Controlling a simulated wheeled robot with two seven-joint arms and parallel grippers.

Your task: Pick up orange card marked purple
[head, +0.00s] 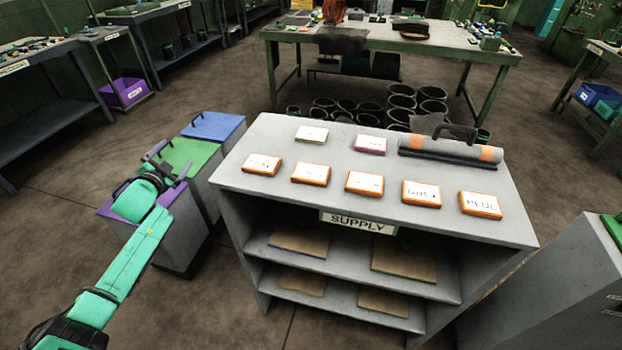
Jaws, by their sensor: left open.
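A row of orange-edged cards with white faces lies on the grey supply shelf top (330,150). From the left they are a first card (261,165), a second card (311,174), a third card (364,183), a fourth card (421,194) that seems to read GREY, and a fifth card (480,204) that seems to read BLUE. The other lettering is too small to read surely, so I cannot tell which is marked purple. My left gripper (168,169) is open and empty, left of the shelf, above the coloured-topped bins and apart from the cards. My right gripper is out of view.
A pale-edged card (311,134) and a pink-edged card (371,145) lie behind the row. A grey roll with orange bands (450,149) lies at the back right. Blue (213,127), green (188,155) and purple-topped (112,207) bins stand left of the shelf.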

